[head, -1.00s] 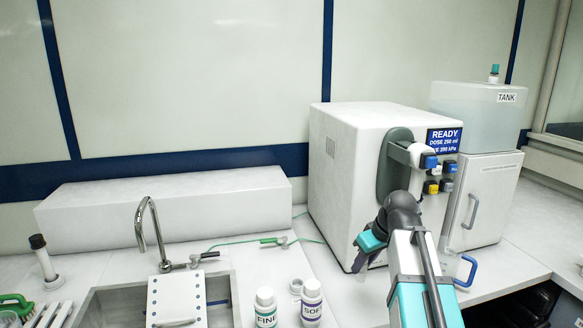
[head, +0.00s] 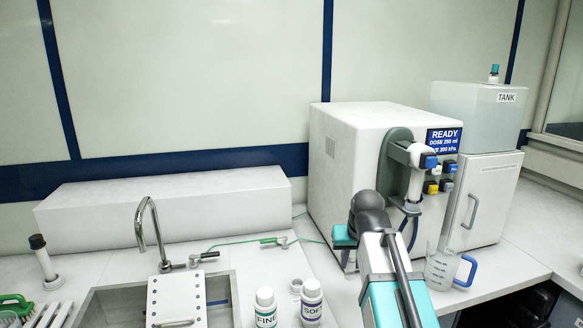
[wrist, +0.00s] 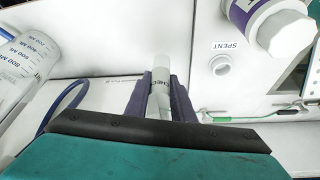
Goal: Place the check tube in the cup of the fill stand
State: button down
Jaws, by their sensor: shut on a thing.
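The white machine (head: 345,150) carries a column (head: 416,185) in a dark bracket. A jug (head: 438,270) with a blue handle stands to its right. A SPENT port (wrist: 221,66) shows in the wrist view. Bottles (head: 312,304) and a sink (head: 218,290) are at left.

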jog(key=s+f, duration=0.1)
jog(key=f, duration=0.1)
jog(key=s+f, duration=0.4)
jog(key=shift+s+f, duration=0.15)
jog(key=shift+f, duration=0.2)
jog(key=shift+s, duration=0.1)
dwell(0.4)
